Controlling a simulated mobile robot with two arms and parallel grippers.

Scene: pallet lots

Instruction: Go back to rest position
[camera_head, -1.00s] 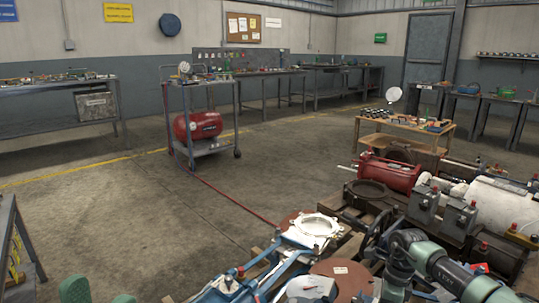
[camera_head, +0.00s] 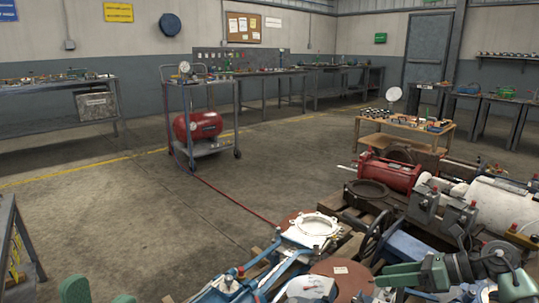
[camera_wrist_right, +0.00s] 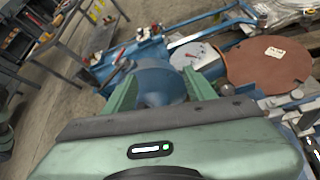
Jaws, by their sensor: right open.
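My right gripper (camera_head: 382,279) is low at the right of the head view, its green body pointing left above the machine parts. In the right wrist view its two green fingers (camera_wrist_right: 160,88) are apart, with nothing held between them. A rounded blue part (camera_wrist_right: 158,86) shows behind the gap between the fingers; how far off it is, I cannot tell.
A blue machine with a white flange (camera_head: 314,226) and a brown disc (camera_head: 342,272) lies close below. A red cylinder (camera_head: 388,174) and a handwheel (camera_head: 376,232) are beyond. A cart with a red tank (camera_head: 198,126) stands on the open floor, a red hose trailing from it.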

